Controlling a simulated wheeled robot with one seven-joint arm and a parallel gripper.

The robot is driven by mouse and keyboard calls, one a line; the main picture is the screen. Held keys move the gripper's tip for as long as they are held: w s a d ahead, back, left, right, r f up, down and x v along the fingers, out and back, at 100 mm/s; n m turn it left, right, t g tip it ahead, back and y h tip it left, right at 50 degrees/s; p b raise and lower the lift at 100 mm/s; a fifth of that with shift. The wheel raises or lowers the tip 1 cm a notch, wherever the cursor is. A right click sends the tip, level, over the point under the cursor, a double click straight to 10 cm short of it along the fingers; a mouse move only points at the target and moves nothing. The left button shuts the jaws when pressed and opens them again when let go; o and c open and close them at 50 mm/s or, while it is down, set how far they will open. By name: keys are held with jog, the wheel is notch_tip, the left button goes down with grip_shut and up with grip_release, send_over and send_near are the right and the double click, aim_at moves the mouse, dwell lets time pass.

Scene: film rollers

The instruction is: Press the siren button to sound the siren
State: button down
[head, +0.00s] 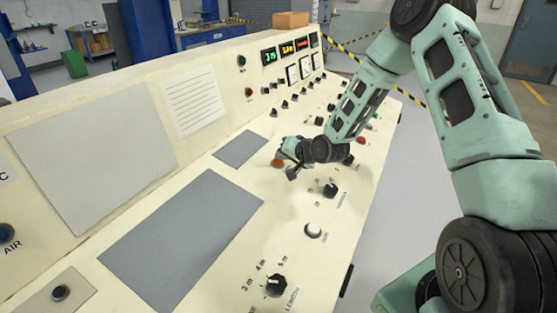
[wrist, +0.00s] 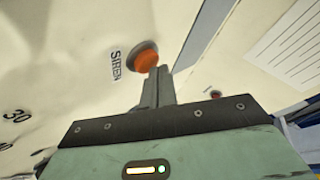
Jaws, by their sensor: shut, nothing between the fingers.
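The siren button is an orange-red round button in a dark ring, with the label SIREN beside it, in the wrist view (wrist: 147,60). In the head view the orange button (head: 278,162) shows just left of my gripper (head: 292,172), on the sloping cream console (head: 240,190). My gripper's closed fingers also show in the wrist view (wrist: 158,75). Their tips are at the button's lower right edge in that picture. I cannot tell whether they touch it. Nothing is held.
A red button (head: 361,140) lies beyond my arm. Grey flat panels (head: 185,235) cover the console's left side. Digital displays (head: 287,48) stand at the back.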

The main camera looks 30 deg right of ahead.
jog(key=shift+s+r, duration=0.1)
jog(key=shift+r, duration=0.35)
jog(key=r+p, duration=0.2)
jog(key=r, duration=0.1)
jog(key=s+r+p, duration=0.1)
jog(key=r+p, duration=0.1)
jog(key=shift+d, duration=0.35)
dwell(0.6)
